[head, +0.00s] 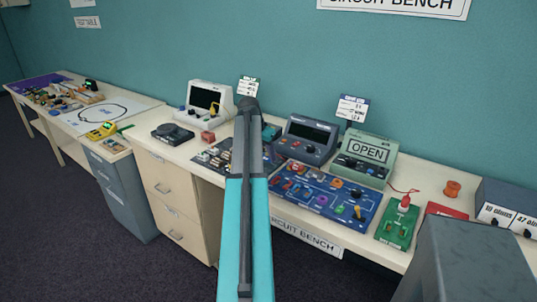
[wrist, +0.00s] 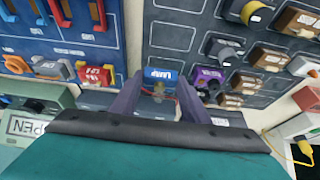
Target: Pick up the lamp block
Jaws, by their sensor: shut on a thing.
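The lamp block (wrist: 160,74) is blue with a white label reading LAMP and shows in the middle of the wrist view. My gripper (wrist: 158,88) has its two purple-grey fingers on either side of the block and is shut on it. A small yellowish part of the block shows between the fingers. I cannot tell whether the block is clear of the surface beneath it. In the head view my teal arm reaches over the bench and hides the block and the fingers.
A dark parts tray (wrist: 168,36) holds several component blocks, including a purple one (wrist: 208,78). A blue circuit board (head: 336,214) with coloured parts lies beside it. A green device reading OPEN (head: 367,150) and a grey meter (head: 308,138) stand behind the board. A white instrument (head: 208,105) stands further left.

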